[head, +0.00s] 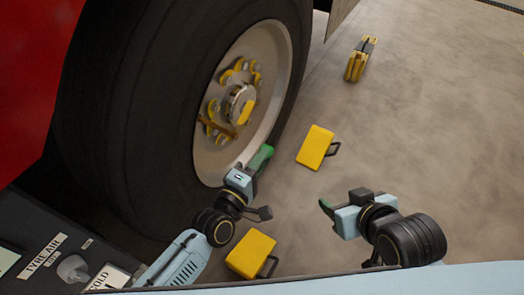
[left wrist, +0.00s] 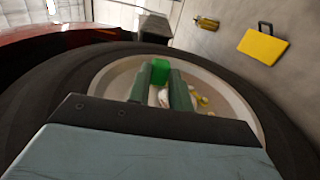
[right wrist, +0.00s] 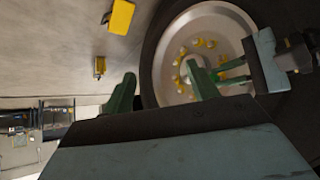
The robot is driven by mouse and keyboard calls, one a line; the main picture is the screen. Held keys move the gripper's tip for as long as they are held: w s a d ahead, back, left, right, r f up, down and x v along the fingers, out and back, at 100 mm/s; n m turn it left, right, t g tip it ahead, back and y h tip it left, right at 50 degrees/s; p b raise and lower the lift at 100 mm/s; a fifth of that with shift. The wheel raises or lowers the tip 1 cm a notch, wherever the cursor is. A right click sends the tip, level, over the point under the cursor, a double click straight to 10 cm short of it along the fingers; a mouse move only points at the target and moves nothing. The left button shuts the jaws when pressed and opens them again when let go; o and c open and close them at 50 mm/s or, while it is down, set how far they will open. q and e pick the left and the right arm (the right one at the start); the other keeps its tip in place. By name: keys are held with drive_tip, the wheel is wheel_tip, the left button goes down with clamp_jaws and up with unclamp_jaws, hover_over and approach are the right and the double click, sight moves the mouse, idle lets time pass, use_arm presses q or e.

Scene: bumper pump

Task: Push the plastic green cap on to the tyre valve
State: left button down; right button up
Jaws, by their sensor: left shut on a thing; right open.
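My left gripper (head: 260,162) is at the lower right rim of the wheel in the head view. Its green fingers are shut on the bright green cap (left wrist: 160,68), which shows between the fingertips in the left wrist view. The big black tyre (head: 130,110) has a pale rim (head: 213,160) with a yellow hub. I cannot make out the tyre valve; it is hidden or too small to tell. My right gripper (right wrist: 160,70) is open and empty, its fingers well apart. In the head view it is to the right of the wheel, above the floor.
One yellow wheel chock-like block (head: 315,147) lies right of the wheel, another (head: 251,254) near the front. A yellow tool (head: 360,59) lies farther back. A tyre air panel (head: 45,255) stands at lower left. The floor at right is clear.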

use_arm(q)
drive_tip(key=w+a+b, duration=0.2)
drive_tip(key=w+a, duration=0.1)
drive_tip(key=a, duration=0.2)
drive_tip(key=shift+w, duration=0.25)
use_arm(e)
drive_tip(key=w+a+r+t+y, duration=0.2)
drive_tip(key=w+a+r+t, duration=0.1)
drive_tip(key=w+r+t, duration=0.2)
drive_tip(key=shift+w+r+t, duration=0.15)
drive_tip(key=shift+r+t, duration=0.25)
drive_tip(key=shift+r, duration=0.5)
use_arm(q)
drive_tip(key=shift+w+a, duration=0.1)
drive_tip(key=shift+a, duration=0.15)
use_arm(e)
drive_tip(key=shift+r, duration=0.2)
idle(0.6)
use_arm(q)
drive_tip(key=shift+w+a, duration=0.25)
drive_tip(key=shift+a, duration=0.05)
use_arm(e)
drive_tip(key=shift+f, duration=0.2)
use_arm(q)
drive_tip(key=c, duration=1.2)
unclamp_jaws()
